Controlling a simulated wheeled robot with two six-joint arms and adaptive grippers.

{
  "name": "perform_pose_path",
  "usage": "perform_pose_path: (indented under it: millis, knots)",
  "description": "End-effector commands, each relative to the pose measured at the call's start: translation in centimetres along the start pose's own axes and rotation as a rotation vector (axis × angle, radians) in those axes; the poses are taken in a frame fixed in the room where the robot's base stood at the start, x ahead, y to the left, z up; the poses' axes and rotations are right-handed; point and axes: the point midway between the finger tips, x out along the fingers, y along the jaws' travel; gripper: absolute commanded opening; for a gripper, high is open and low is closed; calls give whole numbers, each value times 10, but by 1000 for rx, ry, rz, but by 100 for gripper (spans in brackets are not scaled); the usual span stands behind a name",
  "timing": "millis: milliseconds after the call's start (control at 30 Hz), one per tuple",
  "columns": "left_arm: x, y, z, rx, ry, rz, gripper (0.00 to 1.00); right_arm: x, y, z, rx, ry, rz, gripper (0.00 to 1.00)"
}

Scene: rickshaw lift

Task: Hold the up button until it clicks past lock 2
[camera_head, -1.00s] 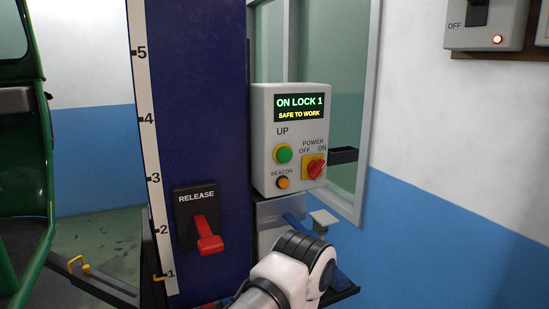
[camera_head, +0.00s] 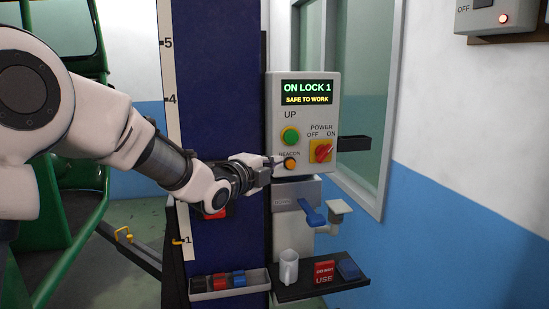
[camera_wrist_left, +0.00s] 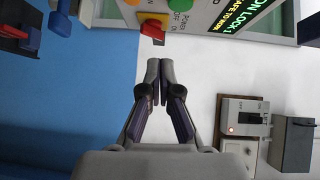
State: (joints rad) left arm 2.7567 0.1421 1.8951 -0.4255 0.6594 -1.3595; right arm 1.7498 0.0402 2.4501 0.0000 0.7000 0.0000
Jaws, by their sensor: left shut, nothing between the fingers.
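The grey control box (camera_head: 334,125) on the blue post has a display reading "ON LOCK 1, SAFE TO WORK". Its green UP button (camera_head: 291,137) sits on a yellow plate, with the orange beacon button (camera_head: 290,163) below and the red power switch (camera_head: 321,151) to the right, on a yellow plate. My left gripper (camera_head: 279,161) is shut and empty, its tips close to the beacon button, below the UP button; contact cannot be told. In the left wrist view the shut fingers (camera_wrist_left: 160,66) show beneath the red switch, and the green button (camera_wrist_left: 181,4) is at the top edge. My right gripper is not in view.
The blue post (camera_head: 215,110) carries a numbered scale (camera_head: 169,98); my left arm covers part of it and most of the red release lever. Below are a blue lever (camera_head: 312,213), a shelf (camera_head: 325,287) with a white mug (camera_head: 289,268), and a tray (camera_head: 229,293). A green vehicle stands left.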

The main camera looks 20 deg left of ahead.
Motion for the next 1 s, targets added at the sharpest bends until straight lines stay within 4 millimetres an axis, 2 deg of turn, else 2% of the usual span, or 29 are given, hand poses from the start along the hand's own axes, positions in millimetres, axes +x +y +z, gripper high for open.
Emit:
perform_pose_path:
  millis: [33, 133, 533, 667, 1000]
  knots:
    - [-5, -14, -1, 3, -1, -26, 0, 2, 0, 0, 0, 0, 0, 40]
    - [-10, -28, -2, 7, -1, -48, 0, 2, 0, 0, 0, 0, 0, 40]
    - [-4, -29, -2, 6, -1, -46, 0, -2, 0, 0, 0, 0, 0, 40]
    - [15, -32, -2, 6, -1, -45, 0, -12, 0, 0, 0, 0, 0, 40]
    - [88, -36, -2, 6, 0, -45, 0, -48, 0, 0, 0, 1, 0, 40]
